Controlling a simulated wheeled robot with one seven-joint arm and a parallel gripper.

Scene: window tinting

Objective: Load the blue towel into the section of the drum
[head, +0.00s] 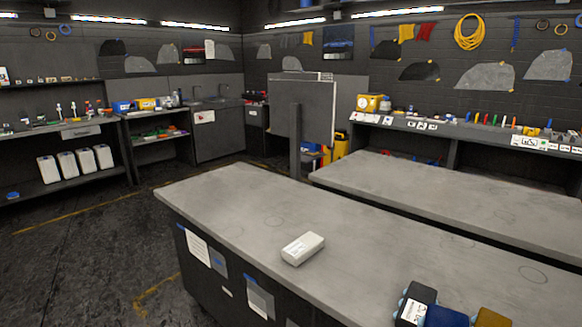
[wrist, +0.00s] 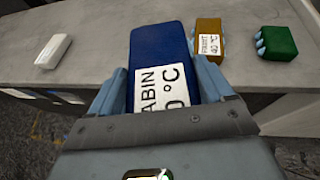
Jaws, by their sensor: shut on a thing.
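A dark blue block (wrist: 158,50) with a white label reading "ABIN" and "0 °C" fills the middle of the wrist view. I see no soft towel; this block is the blue thing in my grip. My gripper (wrist: 160,80) is shut on it, with light blue pads on both its sides. The block's near end is hidden by my gripper's grey body. In the head view a blue thing (head: 446,317) shows at the bottom edge, cut off by the frame. I see no drum in either view.
A grey bench (head: 240,200) bears a white box (head: 303,248). A brown labelled block (wrist: 208,45) and a green block (wrist: 278,45) stand to the right in the wrist view. A dark block with a white label (head: 413,308) is beside the blue thing. The bench's left part is clear.

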